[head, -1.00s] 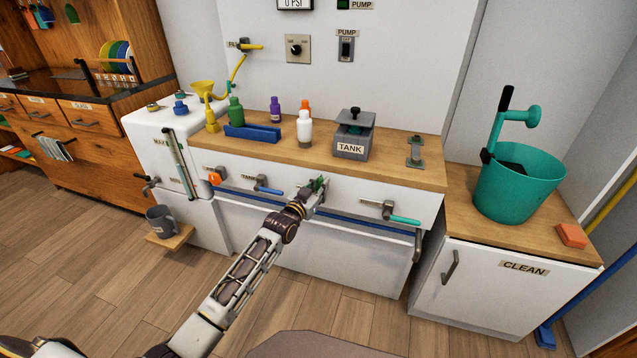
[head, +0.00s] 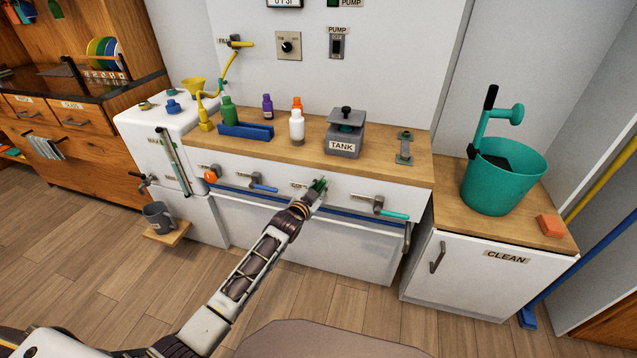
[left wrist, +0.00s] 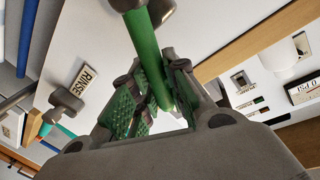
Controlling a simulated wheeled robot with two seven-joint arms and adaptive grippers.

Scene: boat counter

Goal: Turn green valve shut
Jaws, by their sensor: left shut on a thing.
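The green valve handle (left wrist: 147,50) runs between the fingers of my left gripper (left wrist: 150,95) in the left wrist view. The fingers have green pads and are shut on the handle. A grey fitting shows at the handle's upper end. In the head view my left gripper (head: 318,187) is at the front panel below the counter, between the blue-handled valve (head: 258,184) and the teal-handled valve (head: 385,209). There it hides most of the green handle. My right gripper is not in view.
An orange-handled valve (head: 211,175) is at the panel's left. A blue rail (head: 345,214) runs below the valves. Bottles, a blue tray (head: 246,131) and a TANK pedal box (head: 344,140) stand on the counter (head: 280,153). A teal bucket (head: 505,178) stands at right.

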